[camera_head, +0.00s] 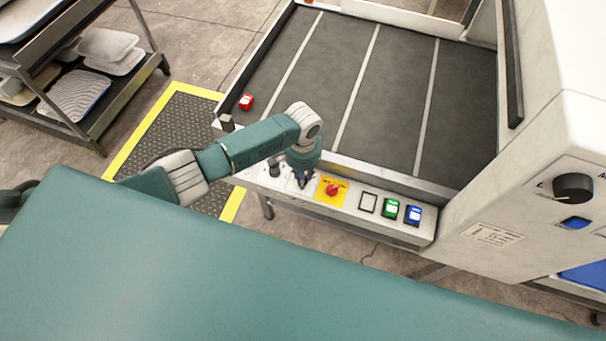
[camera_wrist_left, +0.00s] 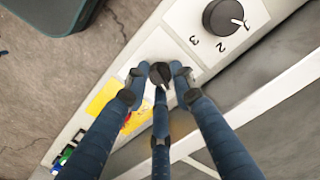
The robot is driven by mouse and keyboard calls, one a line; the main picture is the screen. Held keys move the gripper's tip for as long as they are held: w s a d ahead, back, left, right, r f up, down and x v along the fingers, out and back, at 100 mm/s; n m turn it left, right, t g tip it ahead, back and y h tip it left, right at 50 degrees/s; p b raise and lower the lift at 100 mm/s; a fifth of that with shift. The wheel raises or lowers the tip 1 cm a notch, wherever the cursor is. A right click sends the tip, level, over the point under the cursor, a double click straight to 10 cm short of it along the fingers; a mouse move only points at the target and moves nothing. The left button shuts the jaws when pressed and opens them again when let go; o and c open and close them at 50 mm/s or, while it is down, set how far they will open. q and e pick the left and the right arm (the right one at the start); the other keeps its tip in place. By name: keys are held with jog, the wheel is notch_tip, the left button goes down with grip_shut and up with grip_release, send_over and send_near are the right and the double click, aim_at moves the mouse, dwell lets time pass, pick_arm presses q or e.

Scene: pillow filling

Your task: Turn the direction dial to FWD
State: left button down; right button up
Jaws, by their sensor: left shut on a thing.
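The direction dial (camera_wrist_left: 159,71) is a small black knob on the light control panel (camera_wrist_left: 158,45). My left gripper (camera_wrist_left: 161,79) is around it in the left wrist view, its blue fingers shut on the knob from several sides. In the head view my left gripper (camera_head: 302,179) points down at the panel, and its fingers and wrist hide most of the dial. The dial's markings, including FWD, cannot be read. My right gripper is not in view.
A numbered black dial (camera_wrist_left: 224,17) sits beside the held one. A red stop button (camera_head: 332,189) on a yellow plate, a green button (camera_head: 390,208) and a blue button (camera_head: 413,214) lie to the right. A dark conveyor belt (camera_head: 400,90) stretches behind the panel.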

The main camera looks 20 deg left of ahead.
pick_arm(q)
jog(key=m, duration=0.4)
jog(key=shift+m, duration=0.4)
dwell(0.4)
jog(key=c, duration=1.5)
grip_release()
jog(key=shift+o, duration=0.2)
jog(key=shift+r, duration=0.1)
notch_tip(320, 180, up, 12)
